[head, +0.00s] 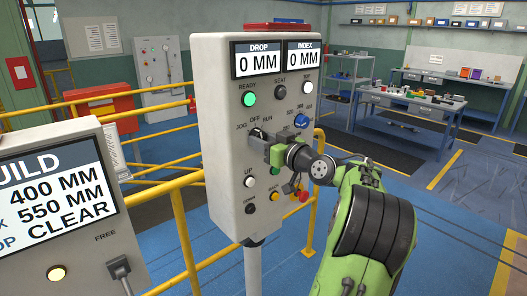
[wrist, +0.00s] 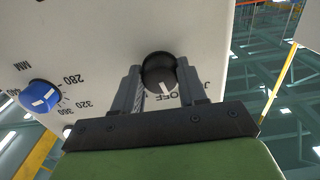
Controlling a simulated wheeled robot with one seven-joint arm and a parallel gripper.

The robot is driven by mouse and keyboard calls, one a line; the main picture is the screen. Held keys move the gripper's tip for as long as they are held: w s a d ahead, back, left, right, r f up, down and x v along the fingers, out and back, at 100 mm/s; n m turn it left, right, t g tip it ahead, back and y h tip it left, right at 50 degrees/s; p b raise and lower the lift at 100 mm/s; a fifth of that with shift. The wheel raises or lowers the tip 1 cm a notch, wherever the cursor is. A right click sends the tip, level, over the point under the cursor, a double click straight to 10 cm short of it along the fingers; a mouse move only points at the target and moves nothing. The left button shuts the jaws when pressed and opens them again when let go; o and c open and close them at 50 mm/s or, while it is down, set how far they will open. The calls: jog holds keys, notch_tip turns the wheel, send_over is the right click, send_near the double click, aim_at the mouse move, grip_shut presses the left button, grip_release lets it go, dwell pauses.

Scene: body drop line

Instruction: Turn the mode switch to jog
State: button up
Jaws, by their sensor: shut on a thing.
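The mode switch is a round black knob (wrist: 158,72) with a white pointer line, on the face of the grey control box. In the wrist view, which is upside down, the line points at the OFF label; the start of JOG shows to its right, partly cut off. My gripper (wrist: 159,66) has one finger on each side of the knob and is shut on it. In the head view my gripper (head: 268,143) reaches the panel from the right and hides most of the switch. The labels JOG, OFF and RUN show above it there.
The control box (head: 225,190) also carries a blue dial (head: 301,120), a green READY light (head: 249,99), SEAT (head: 280,91) and lower push buttons close below my gripper. Yellow railings (head: 170,185) stand behind. A build display (head: 45,190) stands at the left.

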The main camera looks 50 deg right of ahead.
jog(key=n+b, duration=0.7)
jog(key=b, duration=0.1)
jog(key=shift+d+n, duration=0.1)
jog(key=shift+n, duration=0.2)
dwell(0.4)
jog(key=o, duration=1.1)
jog(key=shift+c, duration=0.2)
jog(key=b+v, duration=0.1)
jog(key=v, duration=1.4)
jog(key=shift+s+b, duration=0.35)
jog(key=shift+s, duration=0.05)
